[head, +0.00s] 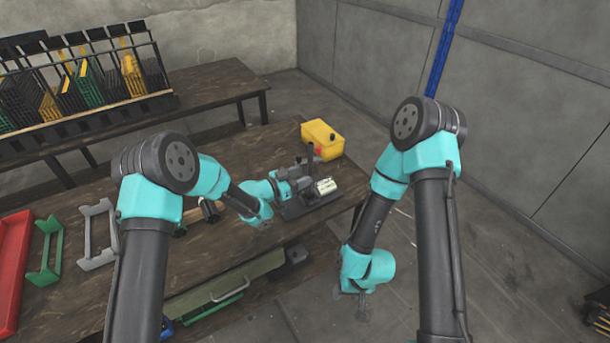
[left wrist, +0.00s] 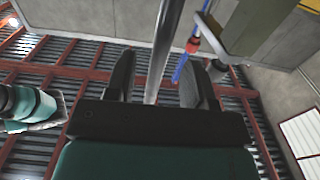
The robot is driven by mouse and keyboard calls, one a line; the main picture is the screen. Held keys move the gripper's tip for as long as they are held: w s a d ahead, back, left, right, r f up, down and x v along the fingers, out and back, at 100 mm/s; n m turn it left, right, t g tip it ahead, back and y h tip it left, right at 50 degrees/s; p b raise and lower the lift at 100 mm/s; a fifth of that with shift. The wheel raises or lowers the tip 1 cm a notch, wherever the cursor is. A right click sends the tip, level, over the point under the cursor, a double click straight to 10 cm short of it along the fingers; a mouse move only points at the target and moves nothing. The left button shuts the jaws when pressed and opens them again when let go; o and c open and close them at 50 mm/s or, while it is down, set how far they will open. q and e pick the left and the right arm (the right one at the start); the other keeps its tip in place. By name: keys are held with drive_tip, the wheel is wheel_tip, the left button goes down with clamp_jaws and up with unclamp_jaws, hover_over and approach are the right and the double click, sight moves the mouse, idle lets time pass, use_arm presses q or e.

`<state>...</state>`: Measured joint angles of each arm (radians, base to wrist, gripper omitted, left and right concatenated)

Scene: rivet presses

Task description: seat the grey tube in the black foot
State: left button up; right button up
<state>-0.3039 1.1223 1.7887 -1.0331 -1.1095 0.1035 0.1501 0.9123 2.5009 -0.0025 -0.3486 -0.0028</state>
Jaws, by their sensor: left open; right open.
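In the left wrist view, a shiny grey tube (left wrist: 166,40) runs down between the two dark fingers of my left gripper (left wrist: 158,68). The fingers stand apart with gaps beside the tube, and its lower end is hidden behind the gripper body. My right gripper (head: 350,293) is open and empty, beyond the bench's right edge. I cannot identify the black foot for certain; a small black block (head: 295,254) sits at the bench's front edge.
A device with a dark base plate (head: 318,200) stands at the bench's right end, with a yellow box (head: 322,139) behind it. Grey (head: 97,236) and green (head: 46,250) brackets and a red tray (head: 12,265) lie left. A rack (head: 80,85) fills the rear bench.

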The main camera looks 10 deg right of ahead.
use_arm(q)
drive_tip(key=v, duration=1.5)
drive_tip(key=shift+a, duration=0.15)
drive_tip(key=shift+s, duration=0.1)
